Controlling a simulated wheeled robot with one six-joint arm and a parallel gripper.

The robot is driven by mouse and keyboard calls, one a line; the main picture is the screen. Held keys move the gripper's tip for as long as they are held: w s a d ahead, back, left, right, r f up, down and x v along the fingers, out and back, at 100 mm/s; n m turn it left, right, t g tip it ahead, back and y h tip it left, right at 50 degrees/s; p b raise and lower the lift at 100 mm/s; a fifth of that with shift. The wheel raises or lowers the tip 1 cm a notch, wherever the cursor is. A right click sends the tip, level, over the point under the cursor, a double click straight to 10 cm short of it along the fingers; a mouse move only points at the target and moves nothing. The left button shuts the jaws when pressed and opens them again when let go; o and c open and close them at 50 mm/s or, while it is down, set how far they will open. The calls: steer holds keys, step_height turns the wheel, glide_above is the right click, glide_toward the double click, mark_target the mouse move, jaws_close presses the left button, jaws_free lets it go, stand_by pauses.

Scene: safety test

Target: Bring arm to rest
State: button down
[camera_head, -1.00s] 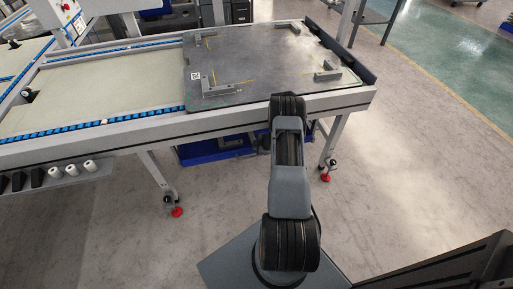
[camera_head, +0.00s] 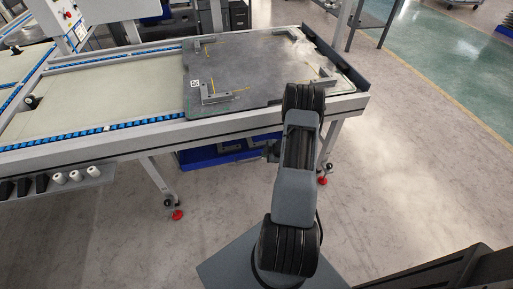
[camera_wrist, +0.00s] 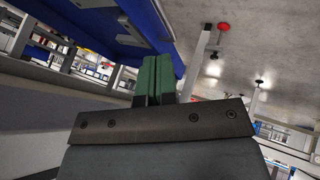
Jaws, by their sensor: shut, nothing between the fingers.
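My arm rises from my base in the lower middle of the head view and reaches toward the front edge of the conveyor table. The gripper itself is hidden behind the arm there. In the wrist view, my gripper (camera_wrist: 155,80) shows two green fingers side by side, shut and with nothing between them. Beyond the fingers in that view are a blue bin (camera_wrist: 120,28), table legs and the grey floor.
The conveyor table (camera_head: 160,143) runs across the back, with a dark plate (camera_head: 240,66) carrying grey corner brackets. Black and white parts (camera_head: 75,176) lie on a low shelf at the left. A blue bin (camera_head: 215,151) stands below the table.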

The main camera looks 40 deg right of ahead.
steer(key=shift+s+r, duration=0.2)
steer(key=s+d+m+g+h+p, duration=0.1)
steer(key=s+d+m+g+h, duration=0.3)
steer(key=s+m, duration=0.2)
steer(key=s+a+r+m+g+h+p, duration=0.25)
steer(key=r+m+p, duration=0.25)
steer(key=r, duration=1.1)
steer(key=s+a+r+t+y+p, duration=0.1)
steer(key=s+a+r+p, duration=0.1)
steer(key=a+r+p, duration=0.3)
steer(key=s+a+r+m+t+y+p, duration=0.1)
steer(key=a+r+p, duration=0.5)
steer(key=a+r, duration=0.8)
steer(key=s+a+r+t+y+p, duration=0.1)
steer(key=a+r+p, duration=0.4)
steer(key=r, duration=1.7)
steer(key=s+a+y, duration=0.1)
steer(key=s+a, duration=0.1)
steer(key=a, duration=0.2)
steer(key=shift+s+a+p, duration=0.15)
steer(key=shift+s+p, duration=0.1)
steer(key=shift+p, duration=0.05)
steer(key=shift+r, duration=0.1)
